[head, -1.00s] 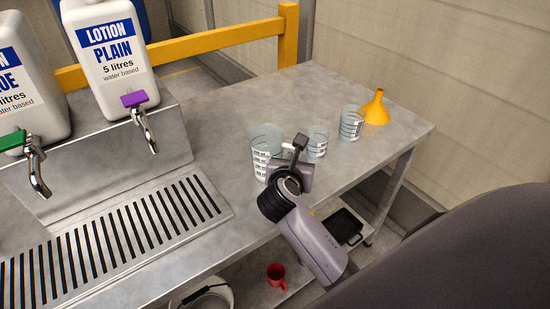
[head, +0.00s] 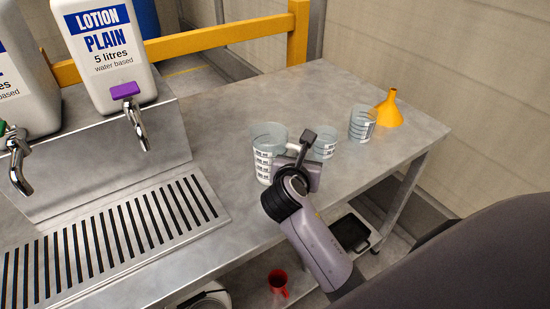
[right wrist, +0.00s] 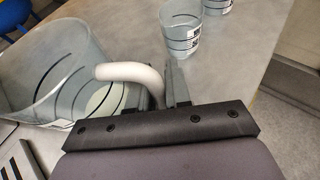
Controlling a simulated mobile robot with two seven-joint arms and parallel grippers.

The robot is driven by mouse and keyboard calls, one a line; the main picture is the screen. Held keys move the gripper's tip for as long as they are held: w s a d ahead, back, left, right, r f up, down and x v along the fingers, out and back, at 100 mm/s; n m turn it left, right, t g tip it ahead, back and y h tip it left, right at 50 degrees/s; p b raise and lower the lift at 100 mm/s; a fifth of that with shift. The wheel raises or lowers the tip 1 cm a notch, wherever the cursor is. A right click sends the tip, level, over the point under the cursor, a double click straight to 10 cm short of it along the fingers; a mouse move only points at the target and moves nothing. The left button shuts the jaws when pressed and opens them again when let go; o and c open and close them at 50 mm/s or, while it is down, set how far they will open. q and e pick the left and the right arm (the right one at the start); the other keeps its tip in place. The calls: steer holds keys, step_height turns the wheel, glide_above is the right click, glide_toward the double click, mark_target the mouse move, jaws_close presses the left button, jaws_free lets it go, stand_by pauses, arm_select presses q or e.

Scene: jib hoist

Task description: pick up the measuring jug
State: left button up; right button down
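The measuring jug (head: 264,160) is a clear, wide vessel with printed scale marks, standing upright on the steel bench in the head view. It also fills the left of the right wrist view (right wrist: 40,75), where its white handle (right wrist: 125,71) curves towards my right gripper. My right gripper (head: 307,150) is beside the jug on its handle side. In the right wrist view its two fingers (right wrist: 158,88) stand apart with the handle between them; firm contact is not clear. My left gripper is not in view.
Two smaller clear beakers (head: 325,143) (head: 362,123) and an orange funnel (head: 389,109) stand to the right along the bench (head: 225,115). Lotion containers (head: 105,55) with taps stand left above a slotted drain (head: 110,235). A red mug (head: 278,283) and black tray (head: 351,233) are below.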

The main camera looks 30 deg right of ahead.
steer(key=shift+r, duration=0.1)
stand_by(0.3)
step_height(320, 180, up, 20)
steer(key=p, duration=0.4)
stand_by(0.9)
